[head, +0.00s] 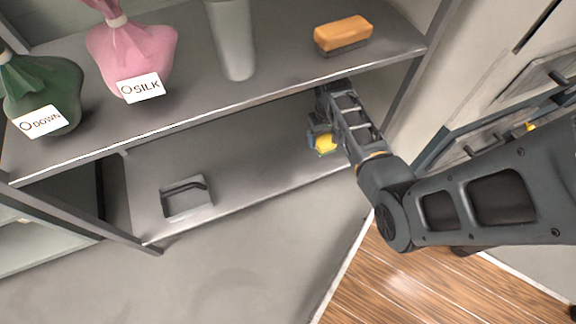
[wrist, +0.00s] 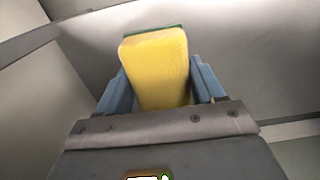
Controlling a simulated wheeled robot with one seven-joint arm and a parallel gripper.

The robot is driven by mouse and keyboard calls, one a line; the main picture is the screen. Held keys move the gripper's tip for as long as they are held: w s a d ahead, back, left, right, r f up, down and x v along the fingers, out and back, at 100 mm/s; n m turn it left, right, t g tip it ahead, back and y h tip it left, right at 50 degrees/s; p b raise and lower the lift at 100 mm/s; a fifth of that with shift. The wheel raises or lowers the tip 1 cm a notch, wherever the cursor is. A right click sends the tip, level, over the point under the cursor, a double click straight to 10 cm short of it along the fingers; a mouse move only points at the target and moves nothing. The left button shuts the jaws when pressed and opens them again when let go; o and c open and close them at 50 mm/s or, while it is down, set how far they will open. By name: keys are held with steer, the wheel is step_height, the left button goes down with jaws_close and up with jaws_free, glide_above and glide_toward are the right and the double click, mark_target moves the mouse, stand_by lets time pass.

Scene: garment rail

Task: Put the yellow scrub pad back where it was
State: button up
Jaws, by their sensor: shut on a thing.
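The yellow scrub pad (wrist: 157,68) has a green backing along its far edge in the wrist view. My gripper (wrist: 160,85) is shut on it, with a blue finger on each side. In the head view the pad (head: 325,144) shows as a small yellow patch at the end of my arm. There my gripper (head: 318,138) is at the right end of the lower shelf (head: 240,165), below the front edge of the upper shelf. I cannot tell whether the pad touches the lower shelf.
The upper shelf (head: 200,100) holds a green bag marked DOWN (head: 40,85), a pink bag marked SILK (head: 130,50), a grey cylinder (head: 232,40) and an orange block (head: 343,34). A grey item with a dark handle (head: 186,198) sits on the lower shelf's left. Its middle is clear.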

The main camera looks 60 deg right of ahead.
steer(key=b, duration=0.4)
glide_above(295, 173)
step_height(295, 173, down, 6)
steer(key=shift+f, duration=0.1)
steer(key=shift+f+b, duration=1)
steer(key=shift+f, duration=0.9)
steer(key=shift+f, duration=0.15)
steer(key=o, duration=1)
